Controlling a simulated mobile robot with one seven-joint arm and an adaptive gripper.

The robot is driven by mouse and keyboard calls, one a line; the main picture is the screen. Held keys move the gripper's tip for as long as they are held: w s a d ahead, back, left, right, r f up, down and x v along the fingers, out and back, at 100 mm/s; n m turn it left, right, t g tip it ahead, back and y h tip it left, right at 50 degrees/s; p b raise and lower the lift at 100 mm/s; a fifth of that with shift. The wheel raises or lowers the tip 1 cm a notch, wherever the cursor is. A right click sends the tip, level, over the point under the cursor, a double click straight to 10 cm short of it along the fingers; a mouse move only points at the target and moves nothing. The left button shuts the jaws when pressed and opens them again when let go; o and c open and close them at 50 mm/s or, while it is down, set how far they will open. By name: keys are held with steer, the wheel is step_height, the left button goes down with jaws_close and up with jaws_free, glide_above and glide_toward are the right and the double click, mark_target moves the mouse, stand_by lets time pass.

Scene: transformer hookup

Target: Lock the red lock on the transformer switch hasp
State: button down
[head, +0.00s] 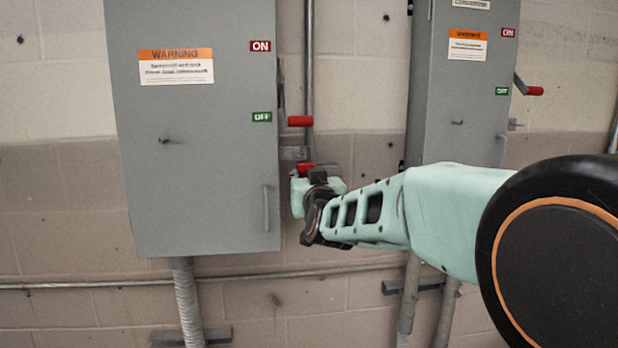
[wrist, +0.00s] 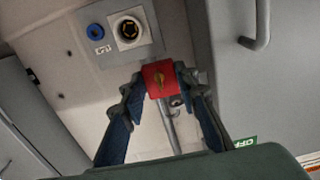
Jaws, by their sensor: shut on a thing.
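In the head view the red lock (head: 305,168) shows as a small red patch just below the grey hasp (head: 293,153) on the right side of the left switch box (head: 195,120). The red-tipped switch handle (head: 300,121) is above the hasp, beside the green OFF label (head: 262,117). The lock's shackle is not clear, and I cannot tell whether it passes through the hasp.
A second grey switch box (head: 462,90) with a red-tipped handle (head: 534,91) stands to the right. A vertical conduit (head: 309,60) runs between the boxes. The wrist view shows a grey panel with a round socket (wrist: 130,29) and a blue ring (wrist: 96,31) beyond the lock.

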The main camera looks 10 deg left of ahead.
steer(key=shift+f+b, duration=0.5)
steer(key=c, duration=1.4)
jaws_free()
steer(key=b+v, duration=0.2)
steer(key=v, duration=0.3)
step_height(320, 180, up, 10)
steer(key=shift+r, duration=0.15)
steer(key=shift+s, duration=0.1)
